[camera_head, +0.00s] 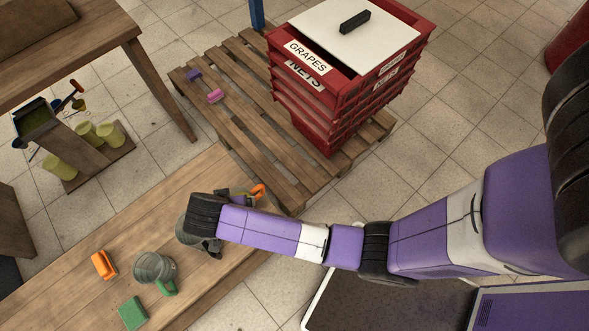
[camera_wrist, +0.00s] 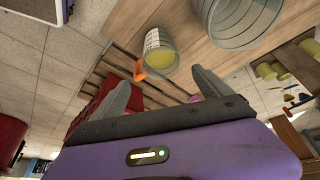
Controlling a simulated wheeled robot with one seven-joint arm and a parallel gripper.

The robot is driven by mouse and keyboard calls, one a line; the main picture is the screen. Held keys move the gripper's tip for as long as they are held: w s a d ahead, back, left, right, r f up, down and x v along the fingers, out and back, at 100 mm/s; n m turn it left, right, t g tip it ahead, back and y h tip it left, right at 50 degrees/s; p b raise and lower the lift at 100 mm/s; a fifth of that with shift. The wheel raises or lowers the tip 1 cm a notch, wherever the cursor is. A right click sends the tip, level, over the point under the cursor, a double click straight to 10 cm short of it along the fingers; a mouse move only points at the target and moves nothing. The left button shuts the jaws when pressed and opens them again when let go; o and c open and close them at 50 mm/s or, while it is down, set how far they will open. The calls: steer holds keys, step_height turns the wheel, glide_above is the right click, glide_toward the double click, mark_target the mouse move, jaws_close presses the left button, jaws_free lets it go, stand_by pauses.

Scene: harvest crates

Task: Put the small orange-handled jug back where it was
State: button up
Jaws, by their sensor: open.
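The small jug (camera_wrist: 160,48) with the orange handle (camera_wrist: 140,72) is in the wrist view, ahead of my gripper (camera_wrist: 160,77). It is grey with a scale-like pale marking and a yellowish round face toward the camera. My gripper is open, and the jug appears just beyond its fingertips, not clasped. In the head view the orange handle (camera_head: 258,191) shows at the bench's far edge, while my arm hides part of the jug. My fingers are mostly hidden there. A larger grey ribbed vessel (camera_wrist: 240,22) is beside the jug in the wrist view.
The wooden bench (camera_head: 65,287) also carries a grey jug (camera_head: 153,267) with a green handle, an orange item (camera_head: 103,264) and a green block (camera_head: 133,313). Beyond it a pallet (camera_head: 245,125) holds stacked red crates (camera_head: 335,85) and two small purple and pink items.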

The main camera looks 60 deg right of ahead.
steer(key=s+d+r+n+t+y, duration=0.15)
steer(key=s+n+t+y, duration=0.35)
steer(key=s, duration=1)
steer(key=s+d+r+n+t, duration=0.1)
steer(key=s+r, duration=0.4)
steer(key=r, duration=0.8)
steer(key=s+d+r+n+t+h, duration=0.1)
steer(key=s+r+n+t, duration=0.3)
steer(key=r, duration=0.9)
steer(key=shift+s+d+t, duration=0.15)
steer(key=shift+s+t, duration=0.55)
steer(key=shift+t, duration=0.5)
steer(key=shift+c, duration=0.4)
